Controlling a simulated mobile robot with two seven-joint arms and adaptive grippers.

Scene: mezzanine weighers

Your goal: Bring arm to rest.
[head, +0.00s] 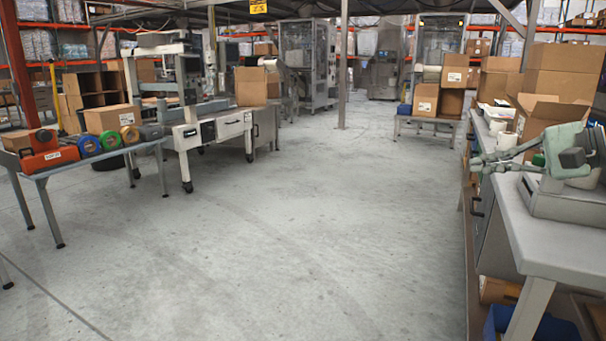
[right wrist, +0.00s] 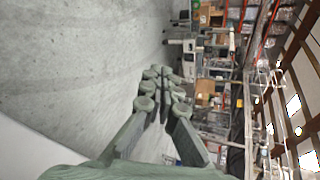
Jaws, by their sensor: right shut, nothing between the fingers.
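My right gripper (head: 478,163) reaches in from the right edge in the head view, at the right-hand workbench (head: 560,240). Its grey-green fingers point left and are shut with nothing between them. In the right wrist view the fingers of this gripper (right wrist: 164,74) come together at their tips, with floor and distant shelving beyond. The picture does not show clearly how far the arm is above the bench. My left gripper is in neither view.
Open concrete floor (head: 290,230) fills the middle. A grey table (head: 90,158) with tape rolls (head: 130,134) and a red tape dispenser (head: 50,155) stands at left. Open cardboard boxes (head: 553,72) sit on the right bench. A thin post (head: 343,70) stands farther back.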

